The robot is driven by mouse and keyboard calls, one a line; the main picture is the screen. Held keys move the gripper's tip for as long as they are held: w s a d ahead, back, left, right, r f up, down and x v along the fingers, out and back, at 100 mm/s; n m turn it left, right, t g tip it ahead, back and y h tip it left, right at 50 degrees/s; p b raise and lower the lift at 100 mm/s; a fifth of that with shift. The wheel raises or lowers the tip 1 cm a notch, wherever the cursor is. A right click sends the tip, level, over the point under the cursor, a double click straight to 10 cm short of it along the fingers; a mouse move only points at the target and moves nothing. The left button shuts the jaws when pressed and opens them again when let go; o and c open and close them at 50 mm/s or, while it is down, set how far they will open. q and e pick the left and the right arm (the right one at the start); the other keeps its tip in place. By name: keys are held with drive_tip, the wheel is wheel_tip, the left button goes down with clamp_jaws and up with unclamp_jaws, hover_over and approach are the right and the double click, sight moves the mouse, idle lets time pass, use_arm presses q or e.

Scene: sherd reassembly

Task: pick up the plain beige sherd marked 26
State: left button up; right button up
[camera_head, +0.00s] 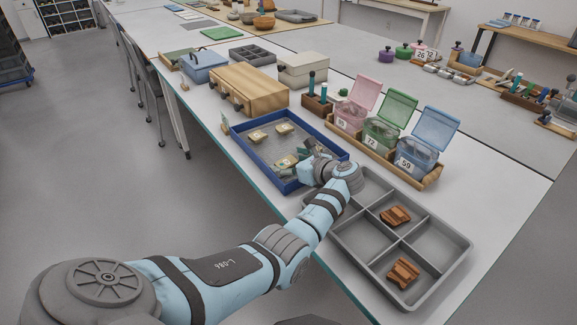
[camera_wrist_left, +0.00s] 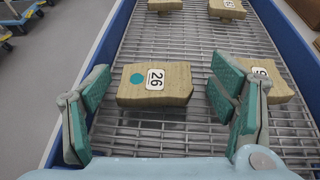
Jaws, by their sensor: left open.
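The beige sherd marked 26 (camera_wrist_left: 153,92) lies on the wire-mesh floor of a blue-rimmed tray (camera_head: 240,142). It carries a white number label and a teal dot. In the left wrist view my left gripper (camera_wrist_left: 160,88) is open, with one teal-padded finger on each side of the sherd and gaps between. A second beige sherd (camera_wrist_left: 272,85) lies close beyond the right finger, which partly covers it; its number is unclear. In the head view my left gripper (camera_head: 300,165) is low over the tray's near right part and hides some of it. My right gripper is not in view.
More beige sherds (camera_head: 258,136) lie farther in the blue tray. A grey divided tray (camera_head: 350,240) with brown sherds (camera_head: 396,215) stands to the right. Open pink, green and blue boxes (camera_head: 418,158) stand behind, and a wooden case (camera_head: 248,90) at the back left.

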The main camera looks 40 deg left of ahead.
use_arm(q)
drive_tip(key=shift+s+d, duration=0.1)
drive_tip(key=c, duration=1.4)
drive_tip(key=shift+r, duration=0.1)
